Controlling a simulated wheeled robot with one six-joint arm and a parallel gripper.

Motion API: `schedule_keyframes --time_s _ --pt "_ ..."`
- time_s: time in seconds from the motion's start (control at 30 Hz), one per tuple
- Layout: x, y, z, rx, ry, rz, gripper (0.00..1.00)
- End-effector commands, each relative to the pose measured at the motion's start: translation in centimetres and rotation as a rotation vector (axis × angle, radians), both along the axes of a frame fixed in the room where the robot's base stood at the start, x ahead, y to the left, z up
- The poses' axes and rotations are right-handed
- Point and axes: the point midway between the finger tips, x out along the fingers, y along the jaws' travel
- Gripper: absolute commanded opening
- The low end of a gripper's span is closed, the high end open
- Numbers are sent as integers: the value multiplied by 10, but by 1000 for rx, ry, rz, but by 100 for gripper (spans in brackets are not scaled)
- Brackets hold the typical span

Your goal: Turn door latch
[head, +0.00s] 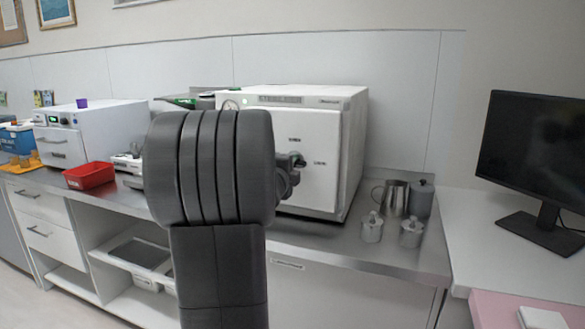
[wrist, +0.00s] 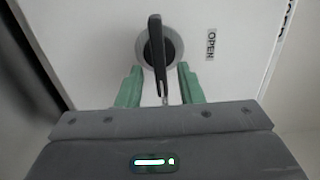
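The door latch is a dark lever on a round grey-rimmed hub, on the white door (head: 318,185) of the box-shaped machine. In the wrist view the lever (wrist: 155,42) runs nearly straight up and down the picture, its lower end between my fingers. My gripper (wrist: 160,82) is open, with one green finger on each side of the lever and a visible gap to each. A label reading OPEN (wrist: 211,44) is right of the hub. In the head view my arm covers part of the door, and part of the latch (head: 297,161) shows at its right edge.
The machine stands on a steel counter (head: 390,258). Metal jars (head: 372,228) and a metal jug (head: 396,197) stand to its right. A monitor (head: 537,150) is at far right. A red bin (head: 90,175) and a second white machine (head: 95,130) are at left.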

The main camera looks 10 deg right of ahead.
Motion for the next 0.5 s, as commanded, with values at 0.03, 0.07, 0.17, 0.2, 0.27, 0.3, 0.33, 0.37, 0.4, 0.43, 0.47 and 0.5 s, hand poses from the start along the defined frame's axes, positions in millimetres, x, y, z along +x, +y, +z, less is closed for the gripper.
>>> schedule_keyframes --time_s 0.03,0.07,0.17,0.2,0.27,0.3,0.33,0.37,0.4,0.43,0.47,0.5 --pt "0 0 0 0 0 0 34" --pt "0 0 0 0 0 0 34" --pt "-1 1 0 -1 1 0 34" --pt "-3 2 0 -1 1 0 34" --pt "-7 5 0 -1 0 1 34" --pt "-12 8 1 -1 -2 1 34" --pt "-15 11 1 -1 -1 2 34" --pt "-20 14 1 -1 0 3 34" --pt "-26 19 1 -1 -1 3 34" --pt "-32 22 1 -1 -1 3 34" --pt "-37 26 1 -1 -2 3 34" --pt "-45 32 1 -1 -2 4 34"
